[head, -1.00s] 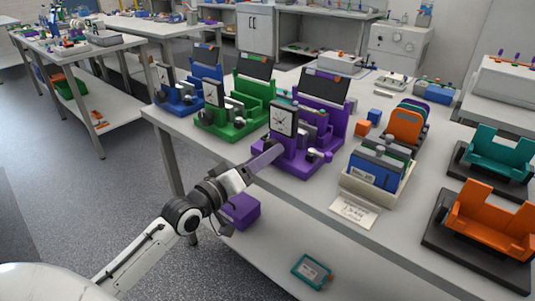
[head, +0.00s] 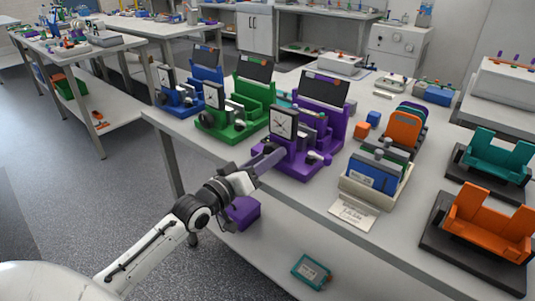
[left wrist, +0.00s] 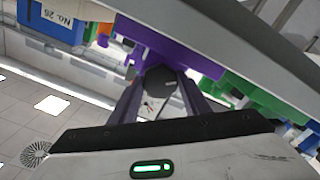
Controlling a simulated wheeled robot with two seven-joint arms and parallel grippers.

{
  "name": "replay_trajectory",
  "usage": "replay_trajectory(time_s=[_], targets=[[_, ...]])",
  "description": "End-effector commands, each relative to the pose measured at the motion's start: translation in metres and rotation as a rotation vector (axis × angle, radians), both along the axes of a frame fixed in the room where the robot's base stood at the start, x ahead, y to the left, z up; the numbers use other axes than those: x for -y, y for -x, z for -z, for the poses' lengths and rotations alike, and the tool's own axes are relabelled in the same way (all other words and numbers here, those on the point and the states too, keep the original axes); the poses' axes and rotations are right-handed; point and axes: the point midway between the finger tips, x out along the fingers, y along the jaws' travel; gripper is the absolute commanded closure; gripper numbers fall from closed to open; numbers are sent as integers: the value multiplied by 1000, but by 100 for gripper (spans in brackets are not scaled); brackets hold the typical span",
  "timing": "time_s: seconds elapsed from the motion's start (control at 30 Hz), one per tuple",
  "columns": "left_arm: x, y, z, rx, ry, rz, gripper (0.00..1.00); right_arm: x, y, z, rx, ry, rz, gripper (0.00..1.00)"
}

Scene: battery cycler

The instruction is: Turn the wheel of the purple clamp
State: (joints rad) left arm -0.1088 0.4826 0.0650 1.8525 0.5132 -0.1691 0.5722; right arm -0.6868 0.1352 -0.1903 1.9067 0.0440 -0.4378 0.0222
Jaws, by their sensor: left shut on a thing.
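The purple clamp (head: 297,166) stands upright on the near edge of the table, with a square white dial (head: 284,125) on its front. My left gripper (head: 268,157) reaches its front from the lower left and is shut on the clamp's wheel. In the left wrist view the dark wheel (left wrist: 161,78) sits between the two fingers (left wrist: 158,98), in front of the purple body (left wrist: 165,50). In the head view the gripper largely hides the wheel. My right gripper is not in view.
A green clamp (head: 225,128) and a blue clamp (head: 177,108) stand to the left. A cream holder (head: 372,195) with upright packs stands to the right, near a paper card (head: 353,214). Orange (head: 490,222) and teal (head: 497,158) cradles are farther right. A purple box (head: 243,212) sits on the lower shelf.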

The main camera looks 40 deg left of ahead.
Motion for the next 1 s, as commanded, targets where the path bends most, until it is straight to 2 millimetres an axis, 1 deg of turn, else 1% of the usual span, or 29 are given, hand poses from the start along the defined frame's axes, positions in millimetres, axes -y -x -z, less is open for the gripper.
replay_trajectory(time_s=[0.03, 0.1, 0.2, 0.43, 0.47, 0.5, 0.57, 0.87, 1.0], targets=[[0, 0, -5, 0, -62, 0, 80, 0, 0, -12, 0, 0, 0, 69], [0, 0, -4, 6, -129, 0, 80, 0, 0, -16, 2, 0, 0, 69], [0, 0, -2, 13, -176, 0, 80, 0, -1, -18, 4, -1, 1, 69], [0, 0, -1, 14, -176, 0, 80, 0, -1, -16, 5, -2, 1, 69], [0, 0, -1, 14, -176, 0, 54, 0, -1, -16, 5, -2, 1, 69], [0, 0, -1, 14, -176, 0, 47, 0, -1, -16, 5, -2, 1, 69], [0, 0, -1, 14, -175, 0, 39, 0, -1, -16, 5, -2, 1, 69], [0, 1, 0, 13, -175, 0, 39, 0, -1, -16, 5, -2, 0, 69], [-1, 12, 1, 11, -174, 1, 39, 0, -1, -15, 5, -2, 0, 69]])
